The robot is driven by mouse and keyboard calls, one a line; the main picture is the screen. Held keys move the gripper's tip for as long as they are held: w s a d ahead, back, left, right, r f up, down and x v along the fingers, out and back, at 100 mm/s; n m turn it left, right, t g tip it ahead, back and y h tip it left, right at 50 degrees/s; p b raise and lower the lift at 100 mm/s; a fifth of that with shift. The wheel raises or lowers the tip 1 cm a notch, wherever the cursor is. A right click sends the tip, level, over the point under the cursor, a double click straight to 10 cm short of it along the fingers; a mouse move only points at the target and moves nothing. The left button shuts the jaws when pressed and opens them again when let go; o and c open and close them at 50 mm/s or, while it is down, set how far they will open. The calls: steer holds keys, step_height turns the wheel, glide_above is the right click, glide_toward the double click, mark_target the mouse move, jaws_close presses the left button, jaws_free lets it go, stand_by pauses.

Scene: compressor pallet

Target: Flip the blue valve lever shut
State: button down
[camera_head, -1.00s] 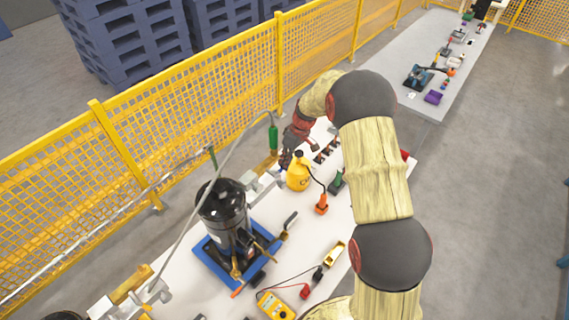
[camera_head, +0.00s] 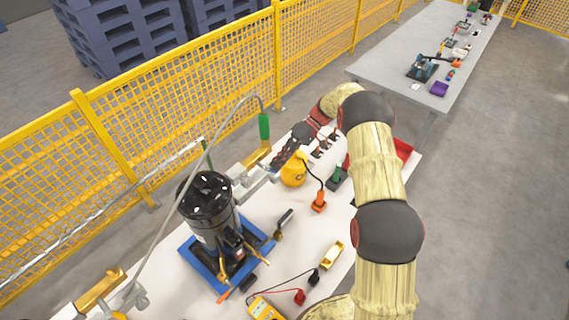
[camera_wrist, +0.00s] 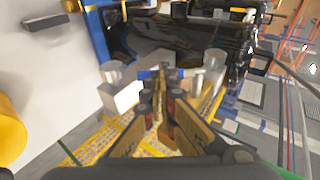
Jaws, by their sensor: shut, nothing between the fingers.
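A small blue piece (camera_wrist: 151,73), which looks like the blue valve lever, shows in the wrist view just beyond my fingertips, between pale metal fittings. My fingers partly cover it, and I cannot tell whether they touch it. My gripper (camera_wrist: 161,98) is shut and empty, pointing at it. In the head view my gripper (camera_head: 280,159) is beside the yellow bottle, behind the black compressor; I cannot make out the lever there. The black compressor (camera_head: 208,200) stands on a blue base (camera_head: 197,262); it also fills the upper wrist view (camera_wrist: 185,35).
The yellow bottle (camera_head: 293,173) is close to my gripper. A hose with a green handle (camera_head: 264,127) arches over the white table (camera_head: 290,238). A yellow mesh fence (camera_head: 225,90) runs behind. A multimeter (camera_head: 265,309) with leads lies at the front.

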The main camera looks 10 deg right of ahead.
mark_target(275, 172)
steer(key=shift+s+a+f+b, duration=0.15)
steer(key=shift+a+f+b, duration=0.05)
steer(key=shift+f+b, duration=0.4)
steer(key=shift+s+a+f+b, duration=0.2)
steer(key=shift+f+b, duration=0.15)
steer(key=shift+b, duration=0.35)
steer(key=shift+s+a+f+b, duration=0.25)
steer(key=shift+a+f+b, duration=0.1)
steer(key=shift+b, duration=0.35)
steer(key=shift+s+a, duration=0.1)
steer(key=shift+a, duration=0.05)
